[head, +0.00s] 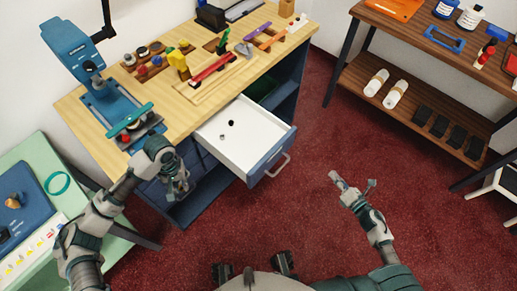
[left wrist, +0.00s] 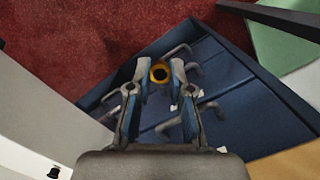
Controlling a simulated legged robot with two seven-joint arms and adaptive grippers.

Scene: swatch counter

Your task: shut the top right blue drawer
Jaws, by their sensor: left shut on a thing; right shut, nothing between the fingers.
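The top right blue drawer (head: 268,160) is pulled well out from the cabinet under the wooden worktop. Its inside is white, with two small dark things in it, and its blue front has a metal handle (head: 278,166). Its white part also shows at the left of the left wrist view (left wrist: 35,115). My left gripper (head: 181,188) is left of the open drawer, in front of the closed drawers. It is shut on a small round thing with a yellow rim and dark middle (left wrist: 160,72). My right gripper (head: 338,179) is shut and empty over the red floor, right of the drawer and apart from it.
The worktop (head: 205,118) carries a blue drill press (head: 75,50), blocks and tools. A green table (head: 35,160) stands at the left. A wooden shelf unit (head: 420,95) stands at the right. The red carpet (head: 310,125) between drawer and shelves is clear.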

